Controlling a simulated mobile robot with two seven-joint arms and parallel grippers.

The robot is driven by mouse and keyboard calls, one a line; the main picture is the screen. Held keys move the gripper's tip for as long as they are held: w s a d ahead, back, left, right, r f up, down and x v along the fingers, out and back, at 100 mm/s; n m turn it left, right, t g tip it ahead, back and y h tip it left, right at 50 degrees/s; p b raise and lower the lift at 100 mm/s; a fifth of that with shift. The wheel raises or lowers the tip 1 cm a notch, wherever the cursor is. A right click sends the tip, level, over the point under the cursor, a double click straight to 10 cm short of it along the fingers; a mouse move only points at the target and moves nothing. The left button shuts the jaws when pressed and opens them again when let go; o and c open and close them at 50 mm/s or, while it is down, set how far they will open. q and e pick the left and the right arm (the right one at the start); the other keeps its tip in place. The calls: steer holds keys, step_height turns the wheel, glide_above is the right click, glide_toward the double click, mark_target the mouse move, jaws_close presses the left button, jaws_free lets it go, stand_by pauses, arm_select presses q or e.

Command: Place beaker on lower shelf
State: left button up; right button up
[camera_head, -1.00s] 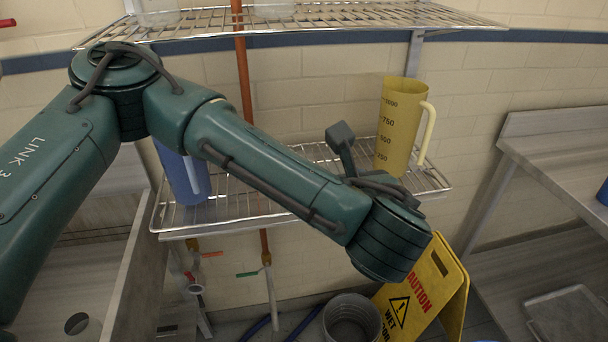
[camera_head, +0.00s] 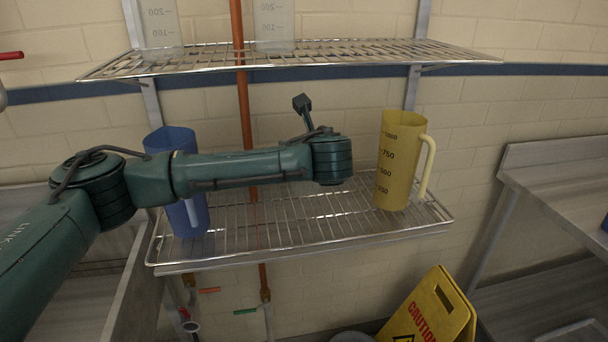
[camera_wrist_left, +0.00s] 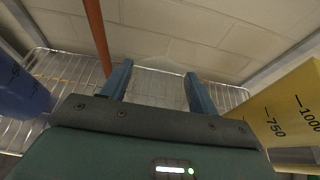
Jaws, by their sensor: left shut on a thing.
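My left gripper (camera_wrist_left: 158,72) has its two blue fingers closed on a clear, faintly visible beaker (camera_wrist_left: 158,88) in the left wrist view. Only the beaker's pale rim and see-through wall show, and its lower part is hidden. In the head view my left arm reaches across in front of the lower shelf (camera_head: 290,232), between the two jugs. My gripper and the beaker are hidden there behind my wrist. The wire lower shelf also shows in the left wrist view. I cannot tell whether the beaker touches it. My right gripper is not in view.
A blue jug (camera_head: 190,218) stands at the lower shelf's left and a yellow jug (camera_head: 398,160) at its right. The shelf middle looks free. The upper shelf (camera_head: 350,55) holds clear beakers (camera_head: 274,25). An orange pipe (camera_head: 243,105) runs behind. A yellow wet-floor sign (camera_head: 435,310) stands below.

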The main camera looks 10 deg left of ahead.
arm_select(q)
steer(key=shift+f, duration=0.9)
step_height(320, 180, down, 4)
steer(key=shift+f, duration=0.25)
steer(key=shift+w+f+p, duration=0.2)
steer(key=shift+f+p, duration=0.15)
steer(key=shift+f, duration=0.05)
steer(key=o, duration=1)
steer(key=shift+c, duration=0.2)
